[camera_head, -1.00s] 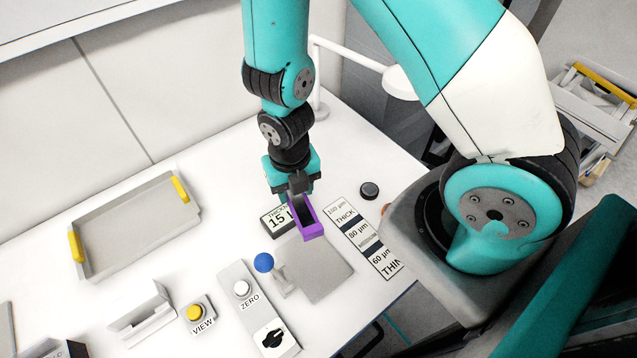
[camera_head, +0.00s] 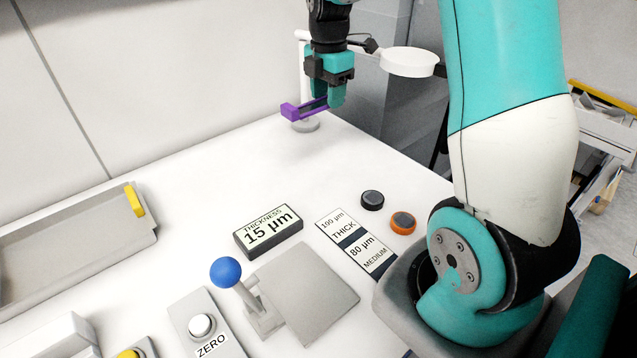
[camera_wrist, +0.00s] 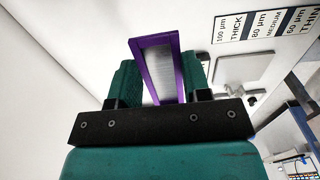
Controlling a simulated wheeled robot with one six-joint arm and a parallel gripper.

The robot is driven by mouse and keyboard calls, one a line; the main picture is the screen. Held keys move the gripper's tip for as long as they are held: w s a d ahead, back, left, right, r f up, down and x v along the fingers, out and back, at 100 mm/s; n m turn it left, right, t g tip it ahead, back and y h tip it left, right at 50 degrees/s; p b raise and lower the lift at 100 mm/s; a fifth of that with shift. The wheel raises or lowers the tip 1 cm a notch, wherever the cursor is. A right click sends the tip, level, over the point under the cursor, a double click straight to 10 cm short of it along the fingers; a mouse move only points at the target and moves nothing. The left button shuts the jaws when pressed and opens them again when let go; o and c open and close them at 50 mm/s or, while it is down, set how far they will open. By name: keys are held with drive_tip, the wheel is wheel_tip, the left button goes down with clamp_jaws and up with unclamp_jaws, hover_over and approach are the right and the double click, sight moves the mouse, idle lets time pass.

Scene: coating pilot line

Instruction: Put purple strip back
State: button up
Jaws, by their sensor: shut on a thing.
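The purple strip (camera_head: 303,109) is a thin purple frame around a grey middle. My gripper (camera_head: 326,95) is shut on it and holds it in the air, in front of the white lamp stand near the table's back edge. In the wrist view the strip (camera_wrist: 158,68) sits between the two teal fingers, its far end sticking out past them. The thickness gauge shows 15 µm on its display (camera_head: 268,231), with a grey plate (camera_head: 305,290) and a blue-knobbed lever (camera_head: 226,273) in front. A label strip (camera_head: 357,243) reads 100 µm THICK and 80 µm MEDIUM.
A grey tray (camera_head: 75,245) with yellow handles stands at the left. A black disc (camera_head: 372,200) and an orange-rimmed one (camera_head: 402,223) lie right of the display. A white ZERO button (camera_head: 200,325) is at the front. The table's back middle is clear.

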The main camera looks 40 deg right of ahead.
sight(326, 173)
wheel_tip(326, 173, down, 19)
drive_tip(key=shift+f+p, duration=0.1)
drive_tip(key=shift+p, duration=1.05)
drive_tip(key=shift+f, duration=0.15)
drive_tip(key=o, duration=1)
